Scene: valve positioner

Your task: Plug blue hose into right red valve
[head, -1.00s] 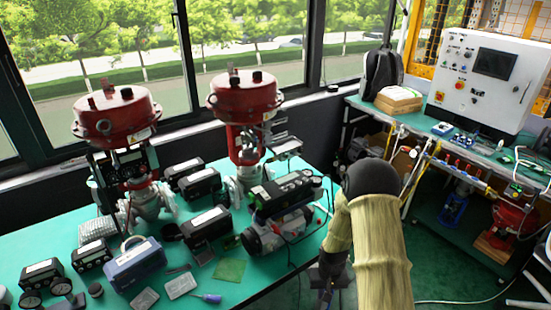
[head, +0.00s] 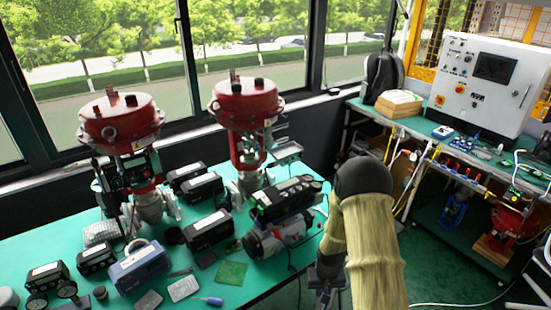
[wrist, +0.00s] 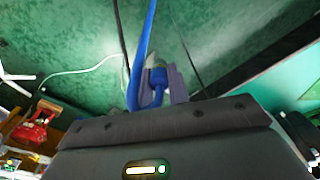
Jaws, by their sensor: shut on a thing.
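The right red valve (head: 246,105) stands upright on the green table, with its red domed top and pale lower body in view. A second red valve (head: 121,122) stands to its left. In the wrist view my gripper (wrist: 156,82) is shut on the blue hose (wrist: 142,40), whose blue end piece sits between the grey fingers. The hose runs up out of the picture from there. My arm, in a tan sleeve, hangs to the right of the table in the head view, well apart from the right valve. The hose is not clearly visible in the head view.
The green table (head: 60,235) holds several black devices, a blue-grey box (head: 138,267) and a black positioner (head: 287,198) near its right edge. A workbench with a white control cabinet (head: 485,85) stands at the right. Green floor lies between them.

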